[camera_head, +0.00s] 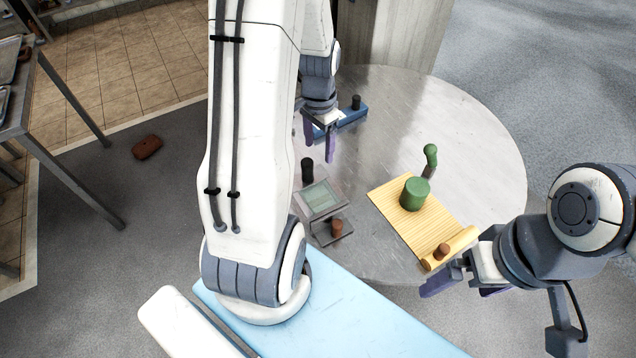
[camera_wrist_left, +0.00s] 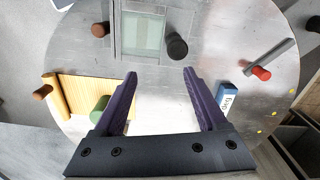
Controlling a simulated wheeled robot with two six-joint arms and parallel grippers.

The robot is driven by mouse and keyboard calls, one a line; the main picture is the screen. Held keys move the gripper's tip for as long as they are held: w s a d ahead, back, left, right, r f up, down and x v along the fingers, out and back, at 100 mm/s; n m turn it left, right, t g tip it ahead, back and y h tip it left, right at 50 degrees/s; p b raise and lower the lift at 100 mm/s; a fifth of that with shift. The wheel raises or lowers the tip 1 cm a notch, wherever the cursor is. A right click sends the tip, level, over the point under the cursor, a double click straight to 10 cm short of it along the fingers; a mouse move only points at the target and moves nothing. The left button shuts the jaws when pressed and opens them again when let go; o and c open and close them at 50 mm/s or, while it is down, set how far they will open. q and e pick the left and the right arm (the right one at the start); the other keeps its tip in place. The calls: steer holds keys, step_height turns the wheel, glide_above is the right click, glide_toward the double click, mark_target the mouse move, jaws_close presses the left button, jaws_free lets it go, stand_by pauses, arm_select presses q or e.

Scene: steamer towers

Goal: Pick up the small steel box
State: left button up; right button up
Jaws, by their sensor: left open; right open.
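A flat grey steel piece with a pale glassy window (camera_head: 320,198) lies on the round steel table (camera_head: 470,140); it also shows at the top of the left wrist view (camera_wrist_left: 143,35). I cannot tell for sure that this is the small steel box. A black knob (camera_head: 307,170) and a brown knob (camera_head: 337,229) stand by it. My left gripper (camera_head: 319,148) is open and empty, pointing down over the table behind this piece. My right gripper (camera_head: 458,288) is open at the table's front right edge, near the mat's rolled end. My left arm hides part of the table's left side.
A bamboo mat (camera_head: 395,206) holds a green cylinder (camera_head: 415,194). A green-knobbed piece (camera_head: 430,160) stands behind it. A blue box (camera_head: 350,116) lies beyond my left gripper. The left wrist view shows a red-knobbed grey bar (camera_wrist_left: 268,57). The table's right side is clear.

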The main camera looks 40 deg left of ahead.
mark_target(307, 171)
arm_select(q)
steer(key=a, duration=0.1)
steer(key=a+f, duration=0.1)
steer(key=a, duration=0.1)
steer(key=shift+s+a+f, duration=0.1)
steer(key=shift+s+f, duration=0.1)
steer(key=shift+s, duration=0.15)
step_height(307, 171, down, 5)
steer(key=shift+r, duration=0.2)
steer(key=f+p, duration=0.1)
steer(key=f, duration=0.3)
steer(key=shift+s+f+p, duration=0.2)
steer(key=shift+p, duration=0.1)
steer(key=shift+f, duration=0.55)
jaws_close()
